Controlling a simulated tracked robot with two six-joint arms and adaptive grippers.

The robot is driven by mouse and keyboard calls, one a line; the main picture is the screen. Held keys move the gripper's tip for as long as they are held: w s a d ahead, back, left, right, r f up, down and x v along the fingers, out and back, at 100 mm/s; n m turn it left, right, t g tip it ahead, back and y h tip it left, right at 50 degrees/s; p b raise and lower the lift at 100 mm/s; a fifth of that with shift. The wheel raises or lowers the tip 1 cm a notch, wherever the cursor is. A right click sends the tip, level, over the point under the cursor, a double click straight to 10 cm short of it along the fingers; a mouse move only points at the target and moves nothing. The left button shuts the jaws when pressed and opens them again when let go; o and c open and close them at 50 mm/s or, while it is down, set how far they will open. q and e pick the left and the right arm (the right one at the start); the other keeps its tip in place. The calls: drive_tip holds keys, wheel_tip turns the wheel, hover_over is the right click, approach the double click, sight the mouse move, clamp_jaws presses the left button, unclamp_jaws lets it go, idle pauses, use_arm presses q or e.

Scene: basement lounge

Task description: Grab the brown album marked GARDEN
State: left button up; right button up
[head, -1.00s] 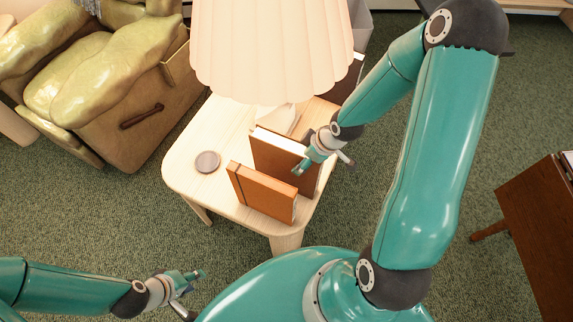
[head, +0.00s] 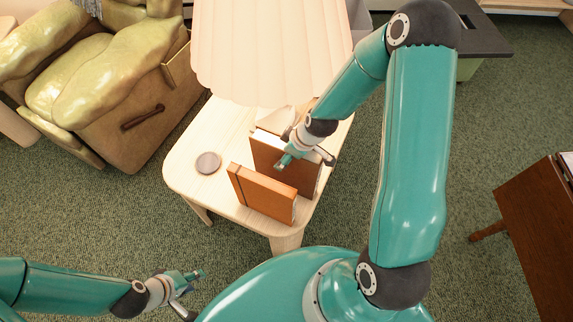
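A brown album (head: 268,152) with pale page edges stands upright on the small side table (head: 183,175). A lighter orange-brown album (head: 262,193) with a strap stands in front of it. No lettering is readable on either, so I cannot tell which is marked GARDEN. My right gripper (head: 304,164) is open over the right part of the rear album, its fingers spread and hiding part of it. Contact cannot be judged. My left gripper (head: 193,290) is open and empty, low at the left, away from the table.
A large pleated lamp (head: 270,50) stands on the table just behind the albums. A round grey coaster (head: 208,162) lies on the left of the tabletop. A green-cushioned armchair (head: 120,90) is at the left, and a dark wooden piece of furniture (head: 540,220) at the right.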

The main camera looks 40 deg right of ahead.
drive_tip(key=shift+f, duration=0.2)
idle(0.3)
clamp_jaws()
